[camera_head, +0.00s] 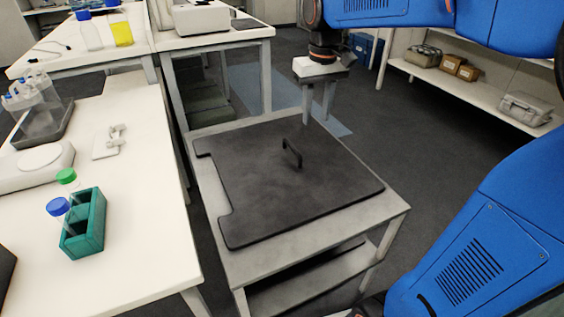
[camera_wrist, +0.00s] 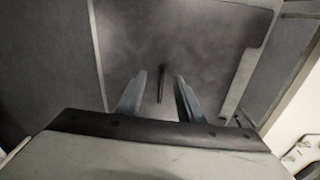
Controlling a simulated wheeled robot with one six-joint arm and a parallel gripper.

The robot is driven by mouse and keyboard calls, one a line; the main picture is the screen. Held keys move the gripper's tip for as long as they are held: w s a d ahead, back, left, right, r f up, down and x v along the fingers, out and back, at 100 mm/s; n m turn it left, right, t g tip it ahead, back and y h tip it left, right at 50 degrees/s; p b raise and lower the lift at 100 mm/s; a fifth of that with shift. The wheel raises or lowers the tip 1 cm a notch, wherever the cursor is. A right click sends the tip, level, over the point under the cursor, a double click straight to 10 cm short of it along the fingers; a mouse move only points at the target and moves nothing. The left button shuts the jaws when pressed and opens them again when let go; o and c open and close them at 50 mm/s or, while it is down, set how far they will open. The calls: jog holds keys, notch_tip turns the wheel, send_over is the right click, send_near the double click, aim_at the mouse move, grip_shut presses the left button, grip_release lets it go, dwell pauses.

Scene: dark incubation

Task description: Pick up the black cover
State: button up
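The black cover (camera_head: 265,185) is a flat dark plate with a small upright handle (camera_head: 292,153) near its middle. It lies on top of a grey cart (camera_head: 370,221). In the head view, my gripper (camera_head: 318,118) points down above the cart's far edge, behind the handle, apart from the cover. In the wrist view, the two fingers of my gripper (camera_wrist: 160,98) are spread, with nothing between them touching. The handle (camera_wrist: 161,83) shows upright between the fingers, and the cover (camera_wrist: 190,50) fills the view beyond.
A white bench (camera_head: 140,240) at left holds a teal rack (camera_head: 83,224), capped tubes and a tray of bottles (camera_head: 40,125). A shelf (camera_head: 480,95) with boxes stands at the back right. Floor is open right of the cart.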

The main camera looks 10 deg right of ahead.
jog(key=g, duration=0.2)
send_near(292, 146)
jog(key=shift+n, duration=0.3)
jog(key=f, duration=0.7)
jog(key=s+f, duration=0.1)
jog(key=f, duration=0.2)
jog(key=shift+f, duration=0.4)
grip_shut()
